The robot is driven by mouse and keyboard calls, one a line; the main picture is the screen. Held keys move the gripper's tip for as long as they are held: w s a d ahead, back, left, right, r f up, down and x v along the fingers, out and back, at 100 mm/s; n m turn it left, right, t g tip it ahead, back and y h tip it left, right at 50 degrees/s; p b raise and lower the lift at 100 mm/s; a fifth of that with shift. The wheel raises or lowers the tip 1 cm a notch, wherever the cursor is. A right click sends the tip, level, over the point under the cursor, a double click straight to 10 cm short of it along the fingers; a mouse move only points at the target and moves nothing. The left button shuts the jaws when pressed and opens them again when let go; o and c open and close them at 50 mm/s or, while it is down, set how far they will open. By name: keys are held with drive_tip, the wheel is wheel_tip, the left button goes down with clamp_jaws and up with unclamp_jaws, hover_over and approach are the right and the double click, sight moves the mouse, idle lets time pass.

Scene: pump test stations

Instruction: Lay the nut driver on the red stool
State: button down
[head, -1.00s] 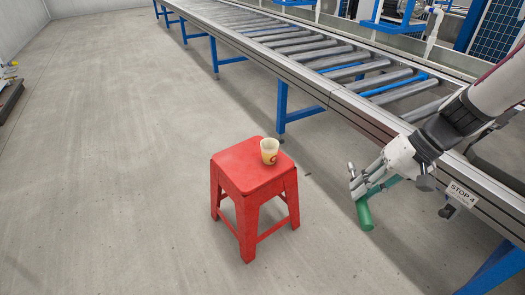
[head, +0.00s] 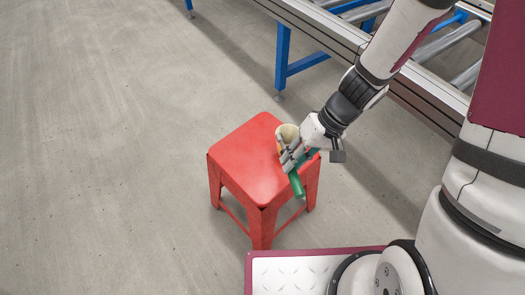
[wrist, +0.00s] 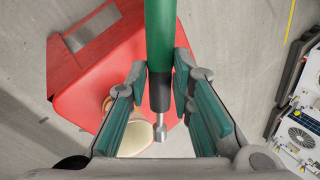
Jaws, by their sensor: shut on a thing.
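The nut driver (wrist: 158,35) has a green handle, a dark collar and a short metal shaft. My gripper (wrist: 160,80) is shut on it around the collar and the lower handle. In the head view the nut driver (head: 297,186) shows in front of the right part of the red stool (head: 238,165), and my gripper (head: 293,163) is beside the cup. I cannot tell its exact height above the seat. In the wrist view the red stool (wrist: 85,78) lies mostly left of the handle.
A pale cup (head: 287,133) stands on the stool's seat, partly hidden by my gripper; it also shows in the wrist view (wrist: 137,138). The left and front of the seat are clear. A roller conveyor (head: 330,40) runs behind.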

drive_tip(key=s+a+f+n, duration=0.1)
drive_tip(key=s+a+f, duration=0.1)
drive_tip(key=s+f, duration=0.3)
hover_over(248, 166)
drive_tip(key=d, duration=0.2)
drive_tip(key=shift+w+a+f, duration=0.1)
drive_tip(key=shift+w+f, duration=0.15)
drive_tip(key=shift+f, duration=0.5)
drive_tip(key=shift+w+a+f+g, duration=0.1)
drive_tip(key=shift+g, duration=0.2)
drive_tip(key=shift+f+b, duration=0.85)
drive_tip(key=shift+f, duration=0.8)
drive_tip(key=shift+f, duration=0.15)
drive_tip(key=c, duration=1.7)
unclamp_jaws()
drive_tip(key=p+v, duration=0.2)
drive_tip(key=v, duration=0.4)
drive_tip(key=p+v, duration=0.2)
drive_tip(key=v, duration=0.4)
drive_tip(key=shift+a+r+p, duration=0.15)
drive_tip(key=shift+r+p, duration=0.15)
